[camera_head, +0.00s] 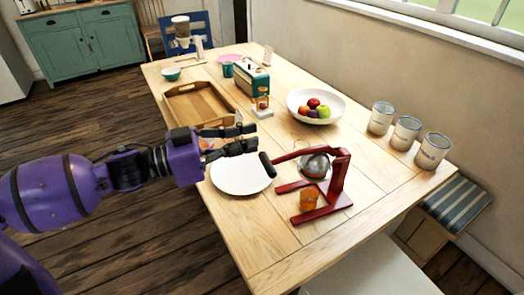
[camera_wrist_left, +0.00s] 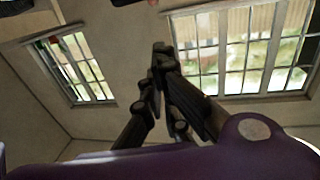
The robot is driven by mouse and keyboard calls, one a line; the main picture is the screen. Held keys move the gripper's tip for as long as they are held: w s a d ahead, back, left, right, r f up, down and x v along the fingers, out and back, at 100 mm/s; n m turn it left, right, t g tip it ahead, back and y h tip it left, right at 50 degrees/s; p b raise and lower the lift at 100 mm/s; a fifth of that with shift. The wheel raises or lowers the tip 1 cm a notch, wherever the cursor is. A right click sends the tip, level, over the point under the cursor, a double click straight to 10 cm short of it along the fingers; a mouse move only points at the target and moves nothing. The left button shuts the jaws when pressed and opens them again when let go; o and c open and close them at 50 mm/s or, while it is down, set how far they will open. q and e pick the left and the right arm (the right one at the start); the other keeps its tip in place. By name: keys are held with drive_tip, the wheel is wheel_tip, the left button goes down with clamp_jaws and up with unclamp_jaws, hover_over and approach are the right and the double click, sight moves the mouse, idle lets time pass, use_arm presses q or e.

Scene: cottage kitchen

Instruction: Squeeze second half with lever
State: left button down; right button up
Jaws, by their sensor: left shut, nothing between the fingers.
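The red lever press (camera_head: 338,180) stands near the table's right front part. Its arm reaches left and ends in a black handle (camera_head: 267,164). A silver rounded part (camera_head: 315,165) sits under the arm. A small orange-coloured item (camera_head: 308,199) is at the press base; I cannot tell whether it is fruit or a filled glass. My left gripper (camera_head: 251,138) is shut and empty, above the white plate's far edge and up-left of the handle, apart from it in the picture. Its fingertips meet in the left wrist view (camera_wrist_left: 160,52). My right gripper is out of view.
The white plate (camera_head: 240,180) looks empty. A wooden tray (camera_head: 195,105), a teal appliance (camera_head: 252,78), a small hourglass-like item (camera_head: 262,103) and a fruit bowl (camera_head: 330,116) stand farther back. Several cans (camera_head: 405,133) line the right edge. The front table corner is clear.

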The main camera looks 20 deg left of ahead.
use_arm(q)
drive_tip(key=x, duration=0.5)
drive_tip(key=f, duration=0.2)
drive_tip(key=s+a+f, duration=0.1)
drive_tip(key=f, duration=0.1)
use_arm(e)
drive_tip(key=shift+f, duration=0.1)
use_arm(q)
drive_tip(key=shift+a, duration=0.1)
drive_tip(key=r+p+v, duration=0.1)
drive_tip(key=v, duration=0.8)
drive_tip(key=shift+s+a+r+t+h, duration=0.2)
drive_tip(key=shift+s+a+t+h, duration=0.05)
drive_tip(key=shift+t+h, duration=0.05)
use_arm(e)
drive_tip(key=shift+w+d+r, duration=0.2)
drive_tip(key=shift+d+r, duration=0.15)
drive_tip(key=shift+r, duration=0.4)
